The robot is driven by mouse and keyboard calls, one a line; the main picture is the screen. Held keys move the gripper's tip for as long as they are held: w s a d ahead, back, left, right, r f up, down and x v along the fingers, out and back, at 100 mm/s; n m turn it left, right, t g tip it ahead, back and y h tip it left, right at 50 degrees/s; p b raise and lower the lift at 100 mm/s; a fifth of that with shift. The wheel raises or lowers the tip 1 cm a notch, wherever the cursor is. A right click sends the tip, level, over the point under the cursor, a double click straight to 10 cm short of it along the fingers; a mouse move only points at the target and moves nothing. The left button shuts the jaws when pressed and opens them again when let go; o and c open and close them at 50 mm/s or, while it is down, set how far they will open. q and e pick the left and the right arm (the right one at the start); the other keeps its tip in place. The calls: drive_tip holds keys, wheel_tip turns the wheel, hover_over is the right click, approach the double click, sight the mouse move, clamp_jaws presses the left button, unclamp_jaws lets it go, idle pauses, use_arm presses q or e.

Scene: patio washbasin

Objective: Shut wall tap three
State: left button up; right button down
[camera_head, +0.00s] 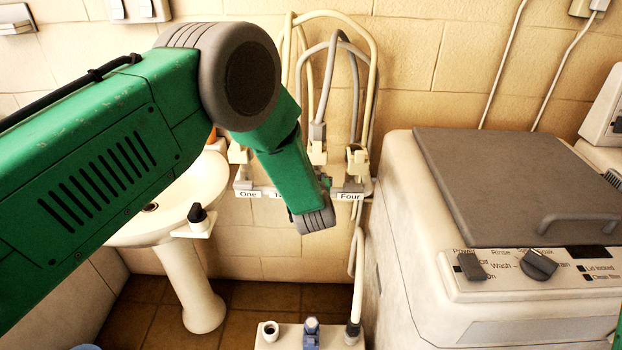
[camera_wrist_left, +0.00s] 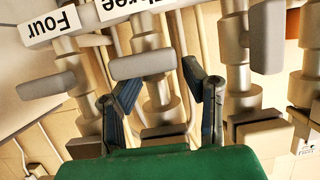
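Wall tap three (camera_wrist_left: 157,88) is in the middle of the left wrist view, upside down, under its "Three" label (camera_wrist_left: 122,8). Its grey bar handle (camera_wrist_left: 143,65) lies crosswise in the picture. My left gripper (camera_wrist_left: 160,78) is open, with one dark finger on each side of tap three near the handle. I cannot tell whether either finger touches it. In the head view, the upper part of tap three (camera_head: 316,151) shows beside my green left arm, which hides its handle, its label and most of the gripper. My right gripper is not in view.
Tap four (camera_wrist_left: 72,70) and its neighbour on the other side (camera_wrist_left: 238,60) stand close beside the fingers. Hoses (camera_head: 345,60) rise behind the taps. A washing machine (camera_head: 400,220) stands right, a washbasin (camera_head: 205,187) left. A pale low unit (camera_head: 283,338) stands below.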

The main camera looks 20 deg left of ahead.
use_arm(q)
drive_tip(key=shift+o, duration=0.5)
drive_tip(key=f, duration=0.1)
drive_tip(key=s+d+f, duration=0.1)
drive_tip(key=f, duration=0.1)
drive_tip(key=shift+s+d+g+h, duration=0.25)
drive_tip(key=shift+g+h, duration=0.05)
drive_tip(key=shift+g, duration=0.1)
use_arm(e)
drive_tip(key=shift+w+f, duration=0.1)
use_arm(q)
drive_tip(key=a+r+v, duration=0.1)
drive_tip(key=r+v, duration=0.1)
drive_tip(key=v, duration=0.9)
drive_tip(key=shift+w+a+r+t, duration=0.15)
drive_tip(key=shift+w+t, duration=0.15)
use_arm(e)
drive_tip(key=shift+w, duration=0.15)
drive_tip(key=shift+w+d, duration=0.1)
